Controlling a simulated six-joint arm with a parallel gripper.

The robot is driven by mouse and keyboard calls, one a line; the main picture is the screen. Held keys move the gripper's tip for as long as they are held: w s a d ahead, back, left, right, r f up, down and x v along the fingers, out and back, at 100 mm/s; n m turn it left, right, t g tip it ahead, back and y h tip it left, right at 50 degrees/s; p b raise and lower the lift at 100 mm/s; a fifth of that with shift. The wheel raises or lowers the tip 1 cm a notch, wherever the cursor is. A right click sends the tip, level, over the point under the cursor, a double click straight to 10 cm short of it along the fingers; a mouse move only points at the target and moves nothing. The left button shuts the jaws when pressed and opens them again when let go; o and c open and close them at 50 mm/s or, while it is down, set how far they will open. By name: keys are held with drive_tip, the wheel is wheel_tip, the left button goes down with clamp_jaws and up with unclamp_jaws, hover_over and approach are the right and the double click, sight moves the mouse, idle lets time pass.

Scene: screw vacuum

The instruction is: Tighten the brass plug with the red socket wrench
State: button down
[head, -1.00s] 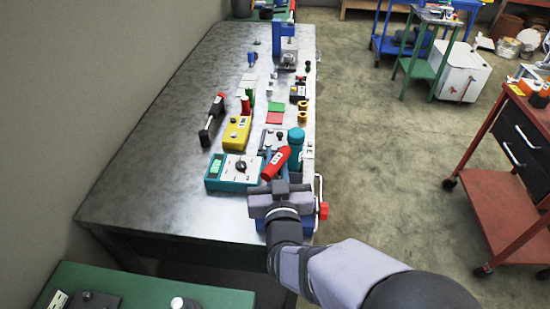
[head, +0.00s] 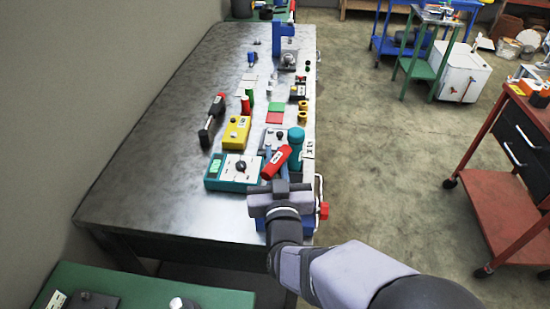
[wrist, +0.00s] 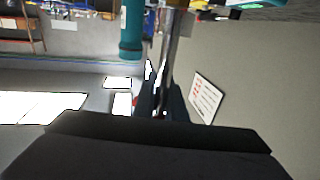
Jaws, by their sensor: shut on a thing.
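The red socket wrench (head: 275,162) shows in the head view as a tilted red handle with a white label, just beyond my gripper (head: 282,188). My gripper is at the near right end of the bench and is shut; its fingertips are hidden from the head. In the wrist view, a bright metal shaft (wrist: 170,55) runs up from between the dark fingers of my gripper (wrist: 163,105). A brass-coloured piece (wrist: 178,4) shows at the top edge of that view. I cannot tell whether it is the brass plug, or whether the socket touches it.
A teal cylinder (head: 296,142) stands close by the red handle; it also shows in the wrist view (wrist: 131,30). A teal box (head: 232,172) and a yellow box (head: 237,132) lie to the left. The bench's left side is clear.

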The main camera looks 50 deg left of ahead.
drive_tip(key=shift+f+b, duration=0.7)
drive_tip(key=shift+b, duration=0.05)
idle(0.5)
drive_tip(key=shift+n+g+y+b, duration=0.4)
drive_tip(key=shift+n+g+b, duration=0.1)
drive_tip(key=shift+g+b, duration=0.1)
drive_tip(key=shift+s+a+n+g+y+b, duration=0.2)
drive_tip(key=shift+n+g+y+b, duration=0.1)
drive_tip(key=shift+n+g+b, duration=0.3)
drive_tip(key=shift+g, duration=0.3)
drive_tip(key=shift+s+a+r+n+g+y+b, duration=0.1)
drive_tip(key=shift+s+n+g+y+b, duration=0.15)
drive_tip(key=shift+n+g, duration=0.45)
drive_tip(key=shift+s+n+g+y+b, duration=0.15)
drive_tip(key=shift+n+g+y+b, duration=0.2)
drive_tip(key=shift+g, duration=0.55)
drive_tip(key=shift+s+n+g+p, duration=0.3)
drive_tip(key=shift+n+g+p, duration=0.2)
drive_tip(key=shift+n+g, duration=0.6)
drive_tip(key=shift+s+d+n+g+h+p, duration=0.1)
drive_tip(key=shift+s+n+g+h+p, duration=0.25)
drive_tip(key=shift+n+g+p, duration=1)
drive_tip(key=shift+s+d+n+g+h+p, duration=0.1)
drive_tip(key=shift+s+n+g+h+p, duration=0.45)
drive_tip(key=shift+g, duration=1.65)
drive_tip(key=shift+s+n+g+h+p, duration=0.15)
drive_tip(key=shift+n+g+p, duration=0.4)
drive_tip(key=shift+n+g, duration=0.95)
drive_tip(key=shift+s+g, duration=0.15)
drive_tip(key=shift+g, duration=0.4)
